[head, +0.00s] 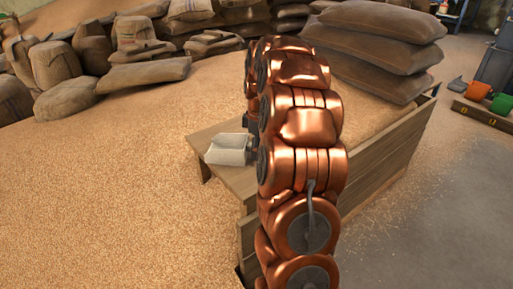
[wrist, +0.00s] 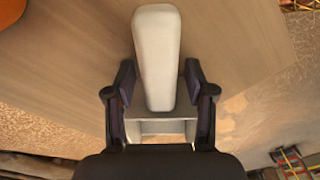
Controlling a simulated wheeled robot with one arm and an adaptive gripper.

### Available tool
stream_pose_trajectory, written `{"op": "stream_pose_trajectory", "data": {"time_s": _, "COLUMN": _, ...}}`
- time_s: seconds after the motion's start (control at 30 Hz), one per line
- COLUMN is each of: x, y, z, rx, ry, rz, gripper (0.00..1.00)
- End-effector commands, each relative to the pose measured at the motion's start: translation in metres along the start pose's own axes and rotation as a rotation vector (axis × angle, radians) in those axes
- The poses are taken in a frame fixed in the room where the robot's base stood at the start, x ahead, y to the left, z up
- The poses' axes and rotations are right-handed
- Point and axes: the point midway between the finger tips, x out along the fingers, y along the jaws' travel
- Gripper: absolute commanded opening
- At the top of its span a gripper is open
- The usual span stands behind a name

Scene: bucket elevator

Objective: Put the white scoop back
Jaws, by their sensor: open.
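The white scoop (head: 230,148) lies on a small wooden bench (head: 205,135) at the edge of the grain in the head view. In the wrist view the pale handle of the white scoop (wrist: 157,50) runs between the two dark fingers, with a wider pale part below it. My gripper (wrist: 158,80) is open, one finger on each side of the scoop, with gaps visible beside the handle. In the head view my copper arm hides most of the gripper and part of the bench.
Grain covers the floor at left, with sacks (head: 60,65) at the back. Stacked sacks (head: 370,45) stand behind a wooden board wall (head: 385,165). At far right, a grey scoop (head: 457,85), an orange scoop (head: 478,91) and a green scoop (head: 502,103) are by a wooden rack (head: 480,113). Grey floor lies right.

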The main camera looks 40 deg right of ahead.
Motion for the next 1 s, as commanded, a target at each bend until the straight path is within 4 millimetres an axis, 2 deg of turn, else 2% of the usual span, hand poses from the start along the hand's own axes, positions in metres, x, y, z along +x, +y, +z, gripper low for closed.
{"op": "stream_pose_trajectory", "data": {"time_s": 0.17, "x": -0.005, "y": 0.000, "z": 0.000, "rx": 0.000, "ry": 0.000, "rz": 0.001, "gripper": 0.55}}
{"op": "stream_pose_trajectory", "data": {"time_s": 0.27, "x": -0.017, "y": 0.000, "z": -0.001, "rx": -0.001, "ry": 0.000, "rz": 0.001, "gripper": 0.55}}
{"op": "stream_pose_trajectory", "data": {"time_s": 0.7, "x": -0.097, "y": 0.001, "z": -0.001, "rx": -0.001, "ry": 0.001, "rz": 0.005, "gripper": 0.55}}
{"op": "stream_pose_trajectory", "data": {"time_s": 1.0, "x": -0.121, "y": 0.001, "z": 0.000, "rx": 0.000, "ry": 0.001, "rz": 0.002, "gripper": 0.55}}
